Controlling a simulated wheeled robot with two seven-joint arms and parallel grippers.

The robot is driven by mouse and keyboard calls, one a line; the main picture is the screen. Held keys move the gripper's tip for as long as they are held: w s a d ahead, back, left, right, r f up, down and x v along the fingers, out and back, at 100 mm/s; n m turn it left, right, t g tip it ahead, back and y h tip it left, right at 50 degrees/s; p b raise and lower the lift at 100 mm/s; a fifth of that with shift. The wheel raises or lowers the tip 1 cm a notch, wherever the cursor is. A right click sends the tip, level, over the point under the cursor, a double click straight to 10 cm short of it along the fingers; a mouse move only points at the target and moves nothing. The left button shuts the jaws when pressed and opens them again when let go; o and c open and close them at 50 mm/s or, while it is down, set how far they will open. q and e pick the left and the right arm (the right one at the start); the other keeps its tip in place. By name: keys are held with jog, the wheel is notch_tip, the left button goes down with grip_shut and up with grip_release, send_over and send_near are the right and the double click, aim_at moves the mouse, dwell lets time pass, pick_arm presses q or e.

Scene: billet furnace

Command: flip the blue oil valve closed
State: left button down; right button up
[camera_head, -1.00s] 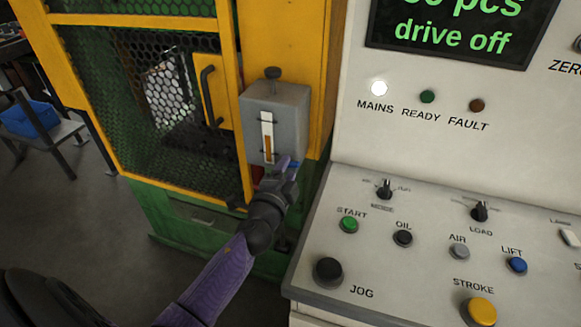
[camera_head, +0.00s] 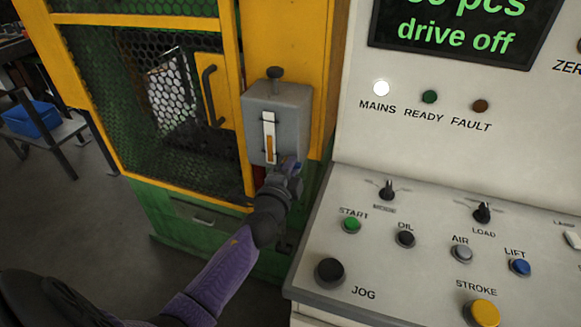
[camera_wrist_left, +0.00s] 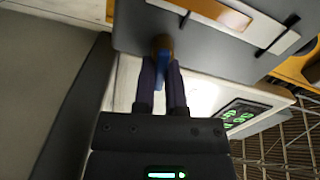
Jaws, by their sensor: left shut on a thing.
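The blue oil valve handle (camera_wrist_left: 160,73) shows in the left wrist view between the fingers of my left gripper (camera_wrist_left: 162,80). Its brass-coloured stem (camera_wrist_left: 162,46) is just beyond, at the edge of the grey oil box. In the head view my left gripper (camera_head: 286,168) is at the lower right of the grey oil box (camera_head: 290,125), shut on the handle. Only a small bit of blue shows there; the fingers hide most of the handle. My right gripper is not in view.
The oil box carries a sight gauge (camera_head: 269,138) and a dark cap (camera_head: 274,72). A yellow-framed mesh guard (camera_head: 150,95) stands to the left. The control console (camera_head: 430,200) with knobs and buttons stands close on the right. Floor is open at lower left.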

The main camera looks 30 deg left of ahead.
pick_arm(q)
jog(key=m, duration=0.2)
jog(key=shift+f+m, duration=0.2)
jog(key=shift+m, duration=0.1)
jog(key=c, duration=0.7)
grip_release()
jog(key=shift+s, duration=0.1)
jog(key=v, duration=0.9)
jog(key=shift+s+d, duration=0.1)
jog(key=shift+s, duration=0.3)
